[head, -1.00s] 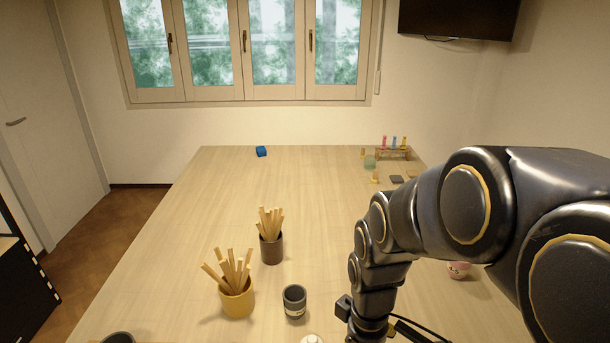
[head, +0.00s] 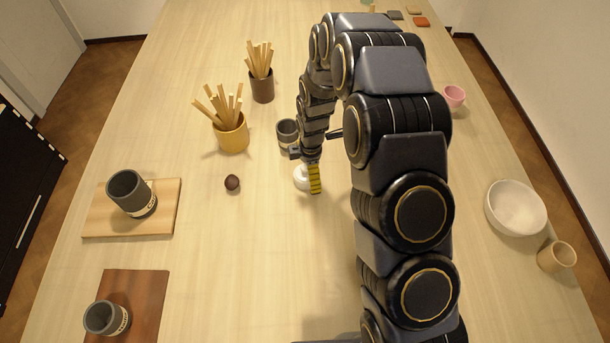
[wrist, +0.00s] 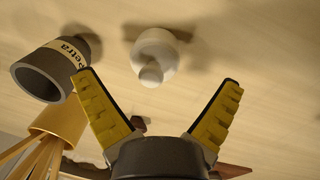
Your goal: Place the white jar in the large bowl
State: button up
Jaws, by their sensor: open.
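The white jar (head: 300,177) is small and round with a knobbed lid. It stands on the table and is partly hidden by my gripper in the head view. In the wrist view the jar (wrist: 157,52) shows just past the gap between my yellow fingertips, with no finger seen touching it. My gripper (wrist: 159,84) is open and empty; in the head view my gripper (head: 314,182) is low, beside the jar. The large bowl appears to be the white bowl (head: 517,228) at the right edge of the table, which looks empty.
A dark grey cup (head: 286,133) marked "Petra" in the wrist view stands close behind the jar. A yellow pot (head: 233,138) and brown pot (head: 262,90) hold sticks. A beige cup (head: 556,257) stands near the bowl. A small dark ball (head: 232,183) lies left.

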aim_at(305, 176)
jog(key=shift+w+a+f, duration=0.1)
jog(key=shift+w+f, duration=0.05)
jog(key=shift+f, duration=0.7)
jog(key=shift+w+a+f, duration=0.15)
jog(key=shift+w+f, duration=0.05)
jog(key=shift+f, duration=0.7)
jog(key=shift+w+a+f, duration=0.1)
jog(key=shift+w+f, duration=0.05)
jog(key=shift+f, duration=0.7)
jog(key=c, duration=1.2)
